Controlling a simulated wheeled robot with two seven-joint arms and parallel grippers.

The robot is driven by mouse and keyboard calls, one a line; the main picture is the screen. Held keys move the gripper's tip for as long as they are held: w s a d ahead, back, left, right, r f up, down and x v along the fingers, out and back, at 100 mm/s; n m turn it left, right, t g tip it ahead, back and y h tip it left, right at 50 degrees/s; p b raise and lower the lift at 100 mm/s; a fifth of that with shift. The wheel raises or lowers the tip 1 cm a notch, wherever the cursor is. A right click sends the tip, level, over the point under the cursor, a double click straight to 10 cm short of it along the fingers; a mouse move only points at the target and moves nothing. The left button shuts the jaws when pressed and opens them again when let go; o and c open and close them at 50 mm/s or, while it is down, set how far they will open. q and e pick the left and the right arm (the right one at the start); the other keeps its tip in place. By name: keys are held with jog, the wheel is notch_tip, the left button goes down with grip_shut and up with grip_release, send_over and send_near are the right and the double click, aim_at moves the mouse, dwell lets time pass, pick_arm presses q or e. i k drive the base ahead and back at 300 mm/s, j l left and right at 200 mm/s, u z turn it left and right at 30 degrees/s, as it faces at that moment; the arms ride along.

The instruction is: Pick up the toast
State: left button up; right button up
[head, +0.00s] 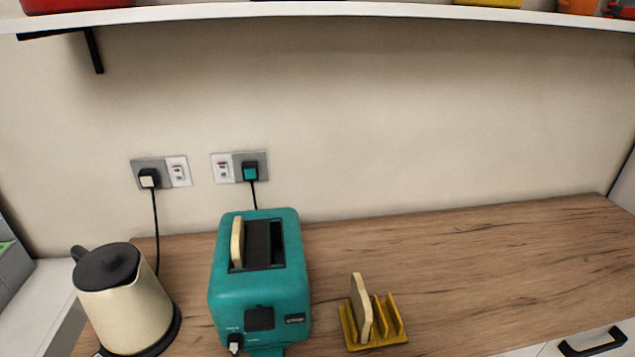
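One slice of toast (237,241) stands upright in the left slot of the teal toaster (227,292), its upper part sticking out of the top. A second slice of toast (361,309) stands in a yellow toast rack (391,339) on the counter to the right of the toaster. It is upright in the rack's left part. Neither of my grippers shows in the head view.
A cream kettle (133,314) with a dark lid stands left of the toaster. Two wall sockets with plugs and cords are behind. A white shelf (330,12) runs across the top. The wooden counter (500,265) is clear to the right.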

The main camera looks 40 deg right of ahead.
aim_at(360, 303)
jog(key=k+z, duration=0.1)
jog(key=z, duration=1.3)
